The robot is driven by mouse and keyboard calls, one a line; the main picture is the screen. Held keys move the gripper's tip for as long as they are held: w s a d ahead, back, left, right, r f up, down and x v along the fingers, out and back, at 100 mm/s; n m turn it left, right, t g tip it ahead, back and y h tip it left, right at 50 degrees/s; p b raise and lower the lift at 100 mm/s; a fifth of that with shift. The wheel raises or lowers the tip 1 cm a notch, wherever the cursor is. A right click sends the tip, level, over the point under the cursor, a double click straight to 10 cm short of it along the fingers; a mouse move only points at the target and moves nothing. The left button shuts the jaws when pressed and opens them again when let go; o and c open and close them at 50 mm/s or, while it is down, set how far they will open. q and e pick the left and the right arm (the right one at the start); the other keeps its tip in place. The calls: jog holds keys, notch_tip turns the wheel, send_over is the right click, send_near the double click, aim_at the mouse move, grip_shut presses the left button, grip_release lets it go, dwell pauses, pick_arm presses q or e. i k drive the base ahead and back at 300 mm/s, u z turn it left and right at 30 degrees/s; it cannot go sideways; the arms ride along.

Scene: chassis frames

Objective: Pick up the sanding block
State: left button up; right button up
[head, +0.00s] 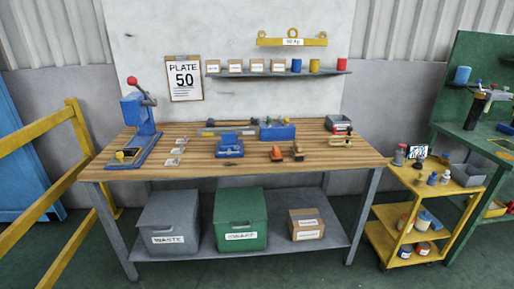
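I cannot tell for certain which thing is the sanding block. Neither of my grippers shows in the head view.
A blue press (139,118) with a red knob stands at the bench's left, a blue vise (229,146) left of the blocks. Behind lies a blue box (277,131). A yellow cart (453,187) is at right, a yellow railing (40,128) at left. Bench front is clear.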

aim_at(275, 155)
jog(key=z, duration=0.55)
jog(key=i, duration=0.75)
jog(key=z, duration=0.4)
jog(key=i, duration=0.85)
jog(key=u, duration=0.9)
jog(key=i, duration=0.6)
jog(key=u, duration=0.5)
